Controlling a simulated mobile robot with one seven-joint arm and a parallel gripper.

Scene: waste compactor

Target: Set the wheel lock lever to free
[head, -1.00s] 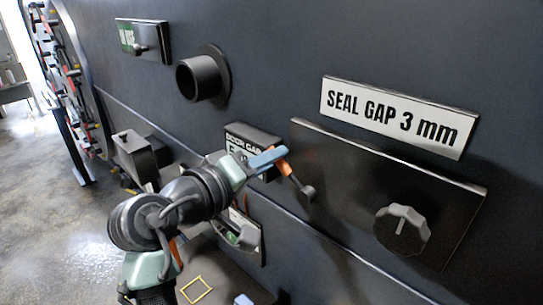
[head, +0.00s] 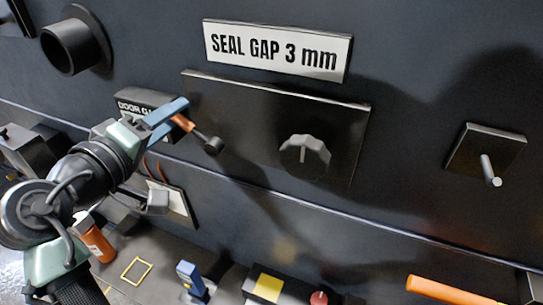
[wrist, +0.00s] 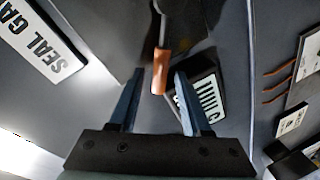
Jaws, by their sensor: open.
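In the wrist view, the orange grip (wrist: 161,72) lies between the two blue-grey fingers of my gripper (wrist: 159,76), with space visible on both sides. My gripper (head: 178,113) is open at the grip in the head view. One finger hides part of the grip there. Whether either finger touches it, I cannot tell.
A panel (head: 225,100) with a grey knob (head: 304,155) sits under the SEAL GAP sign (head: 277,50). The DOOR GAP box (head: 142,100) is behind my gripper. A peg plate (head: 485,152) is at right.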

